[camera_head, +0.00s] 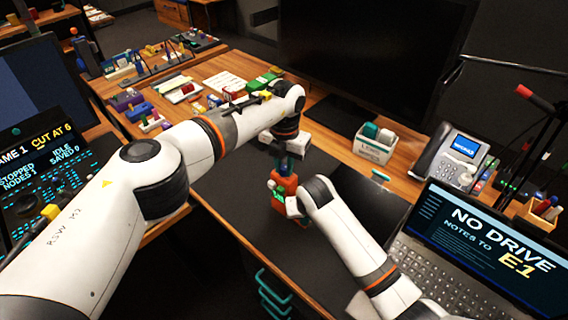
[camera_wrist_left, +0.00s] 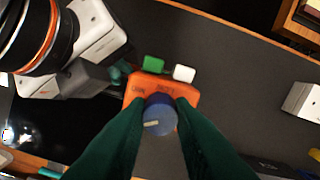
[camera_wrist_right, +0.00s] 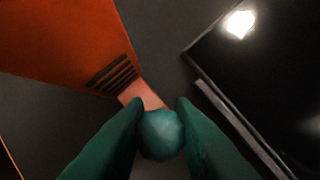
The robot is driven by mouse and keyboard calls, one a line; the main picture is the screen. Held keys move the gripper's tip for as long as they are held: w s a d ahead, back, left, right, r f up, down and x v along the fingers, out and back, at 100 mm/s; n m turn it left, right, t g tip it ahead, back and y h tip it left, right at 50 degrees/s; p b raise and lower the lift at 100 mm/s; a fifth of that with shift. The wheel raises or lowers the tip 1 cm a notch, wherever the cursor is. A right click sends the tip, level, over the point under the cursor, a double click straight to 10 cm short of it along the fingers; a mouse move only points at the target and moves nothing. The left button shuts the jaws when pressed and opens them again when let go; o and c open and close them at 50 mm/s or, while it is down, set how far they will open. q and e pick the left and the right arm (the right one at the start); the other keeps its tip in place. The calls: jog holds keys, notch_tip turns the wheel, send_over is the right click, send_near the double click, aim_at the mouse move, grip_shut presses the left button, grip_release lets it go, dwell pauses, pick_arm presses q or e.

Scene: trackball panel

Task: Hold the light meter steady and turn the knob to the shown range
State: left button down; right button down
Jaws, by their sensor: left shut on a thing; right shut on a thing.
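The light meter (camera_head: 286,186) is an orange box standing on the dark desk mat, with a small green patch. In the left wrist view its orange top (camera_wrist_left: 150,82) carries a blue round knob (camera_wrist_left: 159,112) with a pale pointer mark. My left gripper (camera_wrist_left: 160,118) comes from above and is shut on the knob. The lettering beside the knob is too blurred to read. In the right wrist view my right gripper (camera_wrist_right: 160,130) is shut on a teal rounded part (camera_wrist_right: 160,136), joined by a pale stub to the meter's orange body (camera_wrist_right: 65,40).
A white box (camera_head: 373,145) stands behind the mat. Several small items fill the desk's left end.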

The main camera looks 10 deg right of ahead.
pick_arm(q)
jog(key=c, duration=1.2)
grip_release()
jog(key=shift+c, duration=0.2)
jog(key=shift+r, duration=0.2)
notch_tip(320, 180, up, 12)
jog(key=shift+f, duration=0.2)
jog(key=shift+r, duration=0.1)
notch_tip(320, 180, up, 11)
send_over(285, 166)
dwell(0.5)
